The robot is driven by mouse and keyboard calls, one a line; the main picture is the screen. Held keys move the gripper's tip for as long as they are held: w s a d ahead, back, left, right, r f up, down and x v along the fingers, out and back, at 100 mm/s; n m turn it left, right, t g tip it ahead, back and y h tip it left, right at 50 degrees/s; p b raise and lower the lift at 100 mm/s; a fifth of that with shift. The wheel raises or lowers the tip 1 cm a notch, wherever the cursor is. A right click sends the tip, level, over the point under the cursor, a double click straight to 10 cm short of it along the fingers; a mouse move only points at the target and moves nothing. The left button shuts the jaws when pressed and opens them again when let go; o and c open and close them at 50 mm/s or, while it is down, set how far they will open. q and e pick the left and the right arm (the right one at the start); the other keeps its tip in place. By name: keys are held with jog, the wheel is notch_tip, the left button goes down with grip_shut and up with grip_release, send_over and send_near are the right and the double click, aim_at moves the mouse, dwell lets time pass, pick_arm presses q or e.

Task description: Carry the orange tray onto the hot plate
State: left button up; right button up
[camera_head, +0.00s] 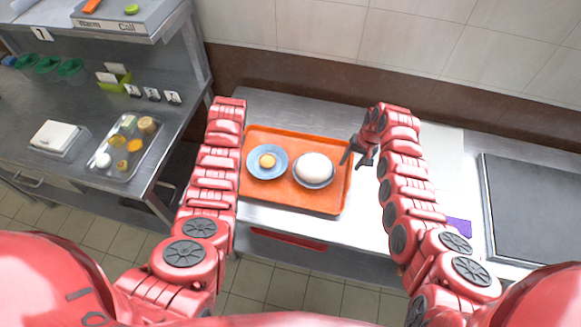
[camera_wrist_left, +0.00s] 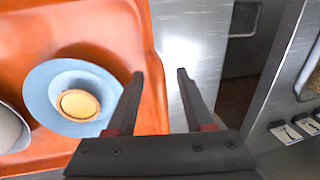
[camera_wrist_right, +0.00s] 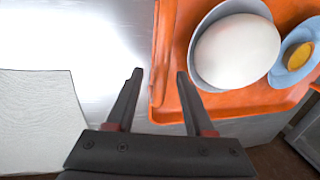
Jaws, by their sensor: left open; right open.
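The orange tray (camera_head: 325,205) lies flat on a steel counter. It bears a blue dish (camera_head: 267,162) with a small yellow item and a bowl (camera_head: 314,170) with a white dome. My right gripper (camera_head: 357,157) is open at the tray's right side; in the right wrist view (camera_wrist_right: 158,74) the tray edge passes between its fingertips. My left gripper (camera_wrist_left: 160,78) is open, and the tray's other side edge shows between its fingertips. In the head view my left arm hides it. I cannot tell contact. A dark flat slab (camera_head: 535,205), apparently the hot plate, is at the far right.
A whitish cloth or mat (camera_wrist_right: 40,120) lies between the tray and the slab, with a purple item (camera_head: 459,226) near its front. A steel side counter at left holds a metal tray (camera_head: 108,165) of small foods and a white box (camera_head: 56,137). A tiled wall stands behind.

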pick_arm(q)
grip_shut()
pick_arm(e)
grip_shut()
dwell(1.2)
